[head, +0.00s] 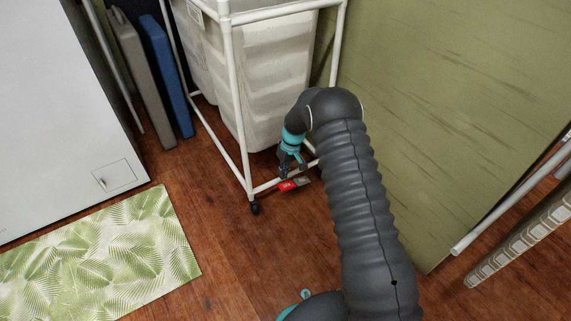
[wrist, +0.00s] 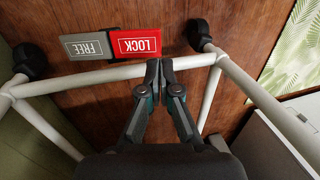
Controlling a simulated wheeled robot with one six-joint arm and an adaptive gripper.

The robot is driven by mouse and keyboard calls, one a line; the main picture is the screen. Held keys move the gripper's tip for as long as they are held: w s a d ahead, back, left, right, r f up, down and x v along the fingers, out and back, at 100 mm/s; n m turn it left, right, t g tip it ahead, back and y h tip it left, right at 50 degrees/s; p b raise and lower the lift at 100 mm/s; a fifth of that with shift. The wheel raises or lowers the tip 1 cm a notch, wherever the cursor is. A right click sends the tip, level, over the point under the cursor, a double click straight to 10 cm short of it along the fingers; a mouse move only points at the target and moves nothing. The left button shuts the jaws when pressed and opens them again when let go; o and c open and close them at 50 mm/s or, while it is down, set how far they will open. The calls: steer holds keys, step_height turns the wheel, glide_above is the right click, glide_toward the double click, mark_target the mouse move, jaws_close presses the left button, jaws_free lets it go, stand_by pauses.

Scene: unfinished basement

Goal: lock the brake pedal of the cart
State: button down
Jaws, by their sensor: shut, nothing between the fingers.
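The cart (head: 232,90) is a white tube frame around a cream fabric bag. Its brake pedal has a red LOCK half (wrist: 140,42) and a grey FREE half (wrist: 85,47), placed along the low front bar. In the head view the red half (head: 287,186) and grey half (head: 303,181) show just below my gripper. My gripper (wrist: 160,66) is shut and empty, its tips pointing down by the lower right corner of the red half in the wrist view. Whether they touch it, and which way the pedal is tipped, I cannot tell. In the head view my gripper (head: 287,174) is partly foreshortened.
Black casters (wrist: 203,36) (wrist: 30,60) sit at both ends of the bar (wrist: 95,77). A green panel (head: 450,110) stands close on the right. A white cabinet (head: 60,110), a blue panel (head: 168,75) and a leaf-print mat (head: 100,255) are left. Wooden floor before the cart is clear.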

mark_target(280, 187)
steer(key=shift+x, duration=2.4)
steer(key=shift+s+a+f+h, duration=0.1)
steer(key=shift+a+f+h, duration=0.1)
steer(key=shift+h, duration=0.1)
steer(key=shift+f+t+b, duration=0.15)
steer(key=shift+t+b, duration=0.15)
steer(key=shift+s+a+f+t+h+b, duration=0.25)
steer(key=shift+f+h+b, duration=0.2)
steer(key=shift+f+b, duration=0.25)
steer(key=shift+s+a+f+t+h+b, duration=0.1)
steer(key=shift+a+f+t+h+b, duration=0.2)
steer(key=shift+f+h+b, duration=0.25)
steer(key=shift+f, duration=0.15)
step_height(280, 187, up, 14)
steer(key=s+a+p, duration=0.1)
steer(key=a+p, duration=0.1)
steer(key=shift+s+a, duration=0.35)
steer(key=shift+s, duration=0.05)
